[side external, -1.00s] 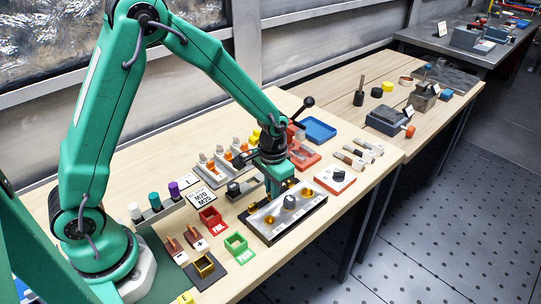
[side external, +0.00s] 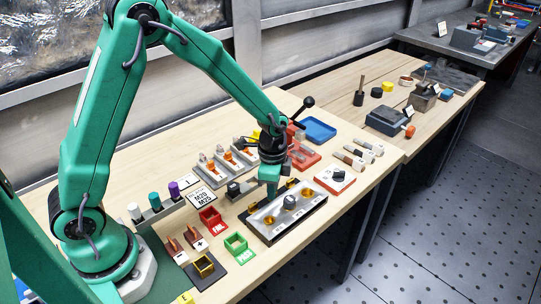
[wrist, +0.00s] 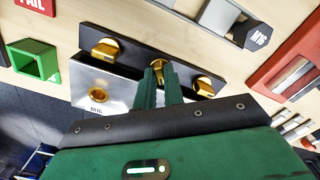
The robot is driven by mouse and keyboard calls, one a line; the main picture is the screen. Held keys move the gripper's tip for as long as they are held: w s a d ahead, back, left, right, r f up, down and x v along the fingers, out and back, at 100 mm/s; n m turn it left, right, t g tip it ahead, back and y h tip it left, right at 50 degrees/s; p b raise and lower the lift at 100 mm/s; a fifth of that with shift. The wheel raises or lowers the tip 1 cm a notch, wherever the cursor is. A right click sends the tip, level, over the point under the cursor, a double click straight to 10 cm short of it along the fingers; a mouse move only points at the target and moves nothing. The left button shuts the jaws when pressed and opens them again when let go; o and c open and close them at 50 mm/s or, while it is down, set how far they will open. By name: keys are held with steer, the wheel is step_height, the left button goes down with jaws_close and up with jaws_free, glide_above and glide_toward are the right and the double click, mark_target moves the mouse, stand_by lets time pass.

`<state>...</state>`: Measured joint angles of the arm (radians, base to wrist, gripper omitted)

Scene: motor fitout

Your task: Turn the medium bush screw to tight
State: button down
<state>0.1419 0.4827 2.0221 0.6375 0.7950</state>
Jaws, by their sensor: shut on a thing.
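The bush plate is a silver block on a dark base (side external: 300,222), with a row of brass bushes. It also shows in the wrist view (wrist: 84,80), where one bush (wrist: 97,95) is marked M16. Along its back edge runs a dark strip with brass wing screws. The medium bush screw (wrist: 157,61) is the middle one, between a left screw (wrist: 105,49) and a right screw (wrist: 205,86). My gripper (side external: 271,192) points down at it. In the wrist view its green fingers (wrist: 160,70) are shut on the middle screw and hide part of it.
A red FAIL tray (side external: 212,221) and green PASS tray (side external: 237,243) lie to the left. A blue tray (side external: 318,130) lies behind.

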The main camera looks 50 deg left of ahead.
steer(key=m, duration=0.7)
stand_by(0.4)
steer(key=c, duration=1.5)
jaws_free()
steer(key=shift+r, duration=0.1)
step_height(320, 180, up, 7)
steer(key=shift+f, duration=0.1)
steer(key=shift+r, duration=0.45)
